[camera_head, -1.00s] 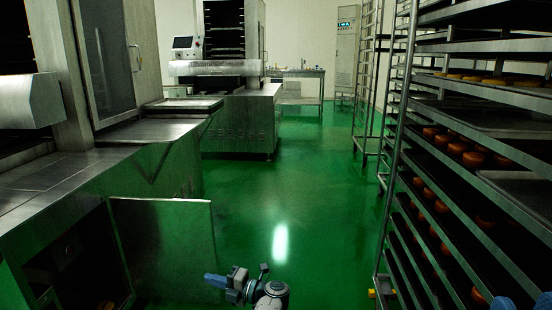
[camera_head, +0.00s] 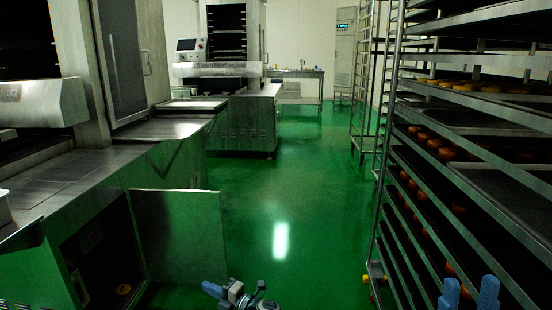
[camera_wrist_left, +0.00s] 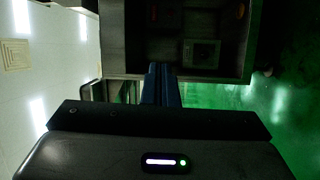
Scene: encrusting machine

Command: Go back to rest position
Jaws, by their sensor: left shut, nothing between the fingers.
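My left gripper (camera_head: 210,287) is at the bottom of the head view, left of centre, with its blue fingers pointing left over the green floor. In the left wrist view its two blue fingers (camera_wrist_left: 161,84) lie together, with nothing between them. My right gripper (camera_head: 468,290) is at the bottom right, in front of the tray rack. Its two blue fingers point up and stand apart, with nothing seen between them. Most of both arms is out of view.
A steel machine (camera_head: 70,178) stands at left, its low cabinet door (camera_head: 181,238) open into the aisle. The tray rack (camera_head: 480,190) with orange round pieces stands close at right. Another machine (camera_head: 240,118) stands farther back. The green floor (camera_head: 290,200) between is clear.

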